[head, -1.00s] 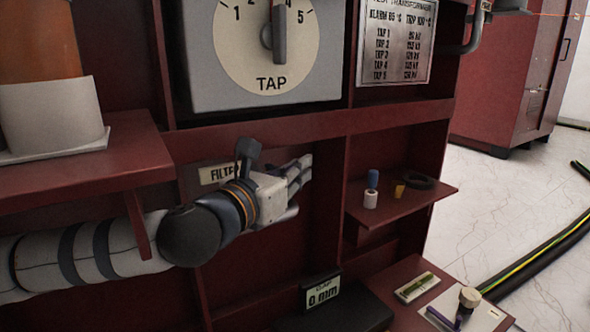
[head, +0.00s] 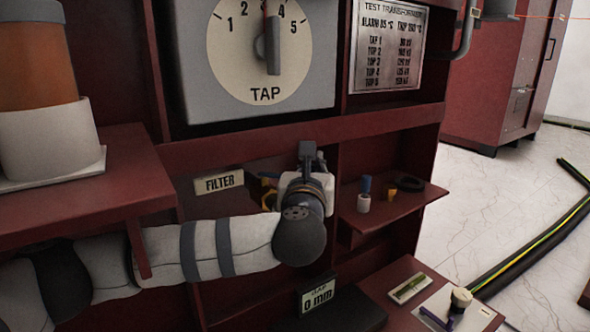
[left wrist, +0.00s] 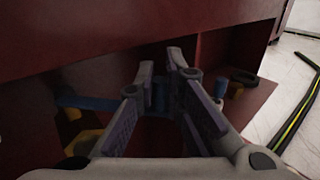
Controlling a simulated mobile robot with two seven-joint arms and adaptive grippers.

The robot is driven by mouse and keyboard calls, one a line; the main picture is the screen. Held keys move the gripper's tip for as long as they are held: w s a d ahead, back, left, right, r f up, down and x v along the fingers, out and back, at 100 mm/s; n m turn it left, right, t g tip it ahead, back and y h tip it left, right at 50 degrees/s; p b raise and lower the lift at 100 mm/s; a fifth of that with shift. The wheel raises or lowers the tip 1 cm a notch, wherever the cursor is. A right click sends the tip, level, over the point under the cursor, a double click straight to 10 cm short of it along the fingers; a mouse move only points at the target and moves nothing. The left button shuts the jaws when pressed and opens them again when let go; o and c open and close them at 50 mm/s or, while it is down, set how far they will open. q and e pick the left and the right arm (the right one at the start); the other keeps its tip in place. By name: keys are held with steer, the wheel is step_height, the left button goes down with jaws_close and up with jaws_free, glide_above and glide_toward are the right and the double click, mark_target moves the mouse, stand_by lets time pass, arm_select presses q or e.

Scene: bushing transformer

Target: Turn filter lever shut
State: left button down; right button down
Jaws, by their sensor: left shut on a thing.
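The FILTER label (head: 218,183) sits on the red panel below the tap dial. Beside it, yellow parts (head: 268,199) show partly behind my left gripper (head: 303,187); yellow parts also show at the lower left of the left wrist view (left wrist: 85,142). In that view a blue bar, which looks like the filter lever (left wrist: 88,101), runs from the left to between my fingers. The left gripper (left wrist: 161,86) is shut on it. In the head view my wrist hides the fingertips and the grasp. My right gripper is in neither view.
A small red shelf (head: 400,209) at the right holds a blue-and-white piece (head: 365,190), a yellow piece (head: 389,192) and a black ring (head: 411,184). A gap display (head: 317,295) stands below my arm. The ledge with the orange cylinder (head: 40,60) is above my forearm.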

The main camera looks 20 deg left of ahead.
arm_select(q)
steer(key=shift+w+a, duration=0.1)
steer(key=shift+w, duration=0.8)
steer(key=c, duration=1.7)
jaws_free()
steer(key=s, duration=0.4)
steer(key=s+d, duration=0.1)
steer(key=s, duration=0.7)
steer(key=shift+d, duration=0.35)
